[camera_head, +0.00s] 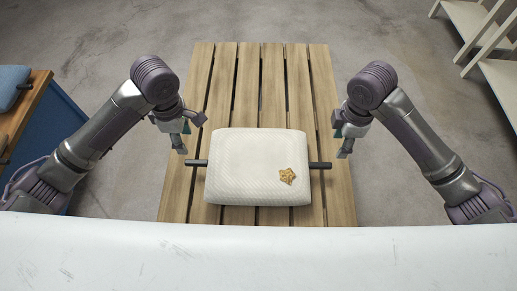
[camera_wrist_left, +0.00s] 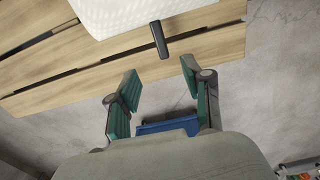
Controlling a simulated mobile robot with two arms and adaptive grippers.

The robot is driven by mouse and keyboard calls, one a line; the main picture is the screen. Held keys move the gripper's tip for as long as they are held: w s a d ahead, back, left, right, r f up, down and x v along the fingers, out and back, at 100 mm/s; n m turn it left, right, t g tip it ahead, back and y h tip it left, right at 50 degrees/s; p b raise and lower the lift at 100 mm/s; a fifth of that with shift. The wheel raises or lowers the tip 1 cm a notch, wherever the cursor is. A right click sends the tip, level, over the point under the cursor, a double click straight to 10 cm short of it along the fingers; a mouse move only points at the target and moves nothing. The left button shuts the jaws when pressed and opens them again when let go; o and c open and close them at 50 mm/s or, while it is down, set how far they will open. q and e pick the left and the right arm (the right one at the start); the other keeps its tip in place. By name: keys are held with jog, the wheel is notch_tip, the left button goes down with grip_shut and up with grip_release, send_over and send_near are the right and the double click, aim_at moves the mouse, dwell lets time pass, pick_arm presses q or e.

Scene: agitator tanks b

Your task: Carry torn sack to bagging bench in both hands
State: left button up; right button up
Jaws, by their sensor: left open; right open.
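The torn sack (camera_head: 250,160) is a white woven block with a ragged tan tear (camera_head: 287,176) on its lower right. It lies flat on a slatted wooden pallet (camera_head: 220,75). A dark handle sticks out on its left (camera_head: 196,163) and another on its right (camera_head: 320,165). My left gripper (camera_head: 190,136) is open and empty, above and left of the sack near the left handle. In the left wrist view the open fingers (camera_wrist_left: 160,85) are below that handle (camera_wrist_left: 159,40), apart from it. My right gripper (camera_head: 341,141) is open and empty near the right handle.
A blue-sided bench with a wooden top (camera_head: 32,100) stands at the left, with a blue item (camera_head: 12,85) on it. Pale shelving (camera_head: 485,45) stands at the far right. A white surface (camera_head: 260,250) crosses the bottom. Grey floor beyond the pallet is clear.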

aim_at(195, 161)
pick_arm(q)
notch_tip(195, 161, down, 14)
jog(key=shift+s+r, duration=0.15)
pick_arm(e)
notch_tip(195, 161, down, 14)
jog(key=shift+s+r, duration=0.15)
pick_arm(q)
jog(key=shift+c, duration=0.3)
pick_arm(e)
jog(key=shift+c, duration=0.3)
pick_arm(q)
grip_shut()
pick_arm(e)
grip_shut()
pick_arm(q)
jog(key=shift+r, duration=0.1)
pick_arm(e)
jog(key=shift+r, duration=0.1)
